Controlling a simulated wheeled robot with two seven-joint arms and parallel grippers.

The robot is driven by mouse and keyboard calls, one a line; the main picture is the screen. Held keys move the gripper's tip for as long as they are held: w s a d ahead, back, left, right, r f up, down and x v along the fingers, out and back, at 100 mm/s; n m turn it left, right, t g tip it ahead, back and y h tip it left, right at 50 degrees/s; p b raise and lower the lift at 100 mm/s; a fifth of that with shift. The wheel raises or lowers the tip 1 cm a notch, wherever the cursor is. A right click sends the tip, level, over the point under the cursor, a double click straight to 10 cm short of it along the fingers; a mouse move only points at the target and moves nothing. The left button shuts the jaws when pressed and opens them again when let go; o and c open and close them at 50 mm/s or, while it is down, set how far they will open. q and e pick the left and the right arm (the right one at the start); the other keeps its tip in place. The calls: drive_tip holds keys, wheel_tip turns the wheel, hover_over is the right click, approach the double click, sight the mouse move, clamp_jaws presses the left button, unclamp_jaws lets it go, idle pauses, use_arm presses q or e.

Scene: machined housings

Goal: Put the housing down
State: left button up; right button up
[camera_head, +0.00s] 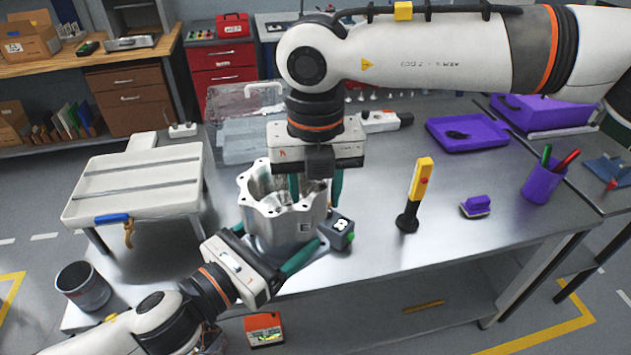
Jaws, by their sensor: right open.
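The housing (270,217) is a silvery machined part with an open top and a scalloped, bolt-holed rim. It is upright at the front of the metal table, over a flat grey base (287,250). My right gripper (315,197) is open above its right side, pointing down. One finger is in front of or inside the opening and the other is outside the right wall. My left gripper (279,236) reaches in from the lower left, with fingers on both sides of the housing's lower part. Whether they press on it is unclear.
A small dark device (340,232) stands close right of the housing. A white stand (135,185) is left, with a grey cup (83,287) below it. A yellow-handled tool (417,195), a purple brush (476,206) and a purple pen cup (543,182) stand right. The table's front right is clear.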

use_arm(q)
drive_tip(key=shift+r, duration=0.2)
use_arm(e)
drive_tip(key=shift+c, duration=0.2)
clamp_jaws()
use_arm(q)
drive_tip(key=shift+s+d+r, duration=0.1)
use_arm(e)
drive_tip(key=shift+s+a, duration=0.2)
idle(0.6)
use_arm(q)
drive_tip(key=o, duration=1.5)
drive_tip(key=shift+o, duration=0.5)
use_arm(e)
drive_tip(key=shift+w+d+r, duration=0.1)
drive_tip(key=shift+w, duration=0.05)
